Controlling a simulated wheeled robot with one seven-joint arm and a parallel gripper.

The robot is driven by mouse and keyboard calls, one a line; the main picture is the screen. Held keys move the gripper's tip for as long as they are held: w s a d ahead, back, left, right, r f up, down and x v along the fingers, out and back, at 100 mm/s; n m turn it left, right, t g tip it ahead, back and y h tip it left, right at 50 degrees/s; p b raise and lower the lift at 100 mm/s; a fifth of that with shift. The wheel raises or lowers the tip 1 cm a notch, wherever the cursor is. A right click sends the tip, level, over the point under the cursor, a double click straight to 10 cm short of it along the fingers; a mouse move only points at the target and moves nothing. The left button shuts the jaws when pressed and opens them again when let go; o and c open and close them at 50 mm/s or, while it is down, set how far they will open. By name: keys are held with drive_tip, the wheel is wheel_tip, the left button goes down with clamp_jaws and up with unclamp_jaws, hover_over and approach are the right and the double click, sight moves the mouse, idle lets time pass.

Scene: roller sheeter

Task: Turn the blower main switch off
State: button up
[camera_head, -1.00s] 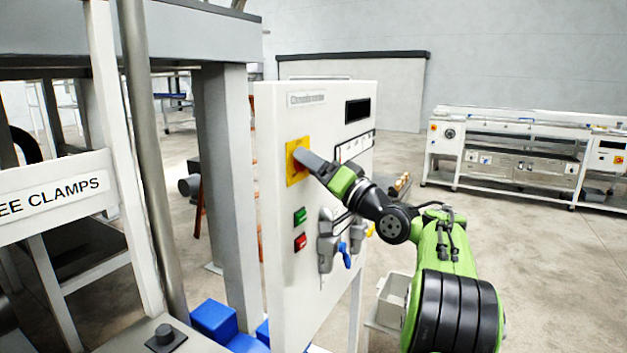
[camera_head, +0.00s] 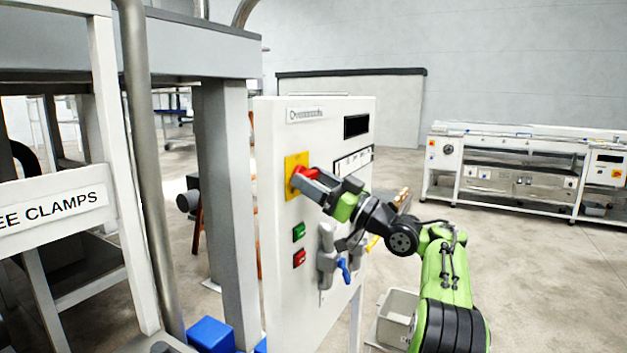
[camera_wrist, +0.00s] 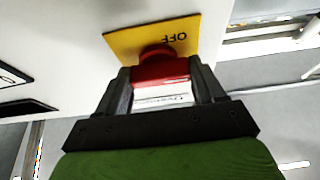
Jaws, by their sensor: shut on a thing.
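The blower main switch is a red rotary handle (camera_head: 302,176) on a yellow plate (camera_head: 291,189), high on the white control panel. In the wrist view the red handle (camera_wrist: 160,68) sits between the two grey fingers, and the yellow plate (camera_wrist: 125,42) behind it shows the word OFF, upside down. My gripper (camera_head: 303,180) is shut on the red handle; it also shows in the wrist view (camera_wrist: 163,75). The handle's pointing direction is partly hidden by the fingers.
Below the switch are a green button (camera_head: 299,232) and a red button (camera_head: 299,257). Grey levers (camera_head: 327,255) with a blue tip stand right of them, under my arm. A grey post (camera_head: 225,190) stands left of the panel.

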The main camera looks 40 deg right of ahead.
drive_tip(key=shift+f, duration=0.1)
idle(0.4)
drive_tip(key=o, duration=1)
drive_tip(key=shift+o, duration=0.2)
drive_tip(key=b+v, duration=0.4)
drive_tip(key=v, duration=1.1)
drive_tip(key=shift+s+f+b, duration=0.2)
drive_tip(key=shift+s+b, duration=0.1)
drive_tip(key=shift+b, duration=0.05)
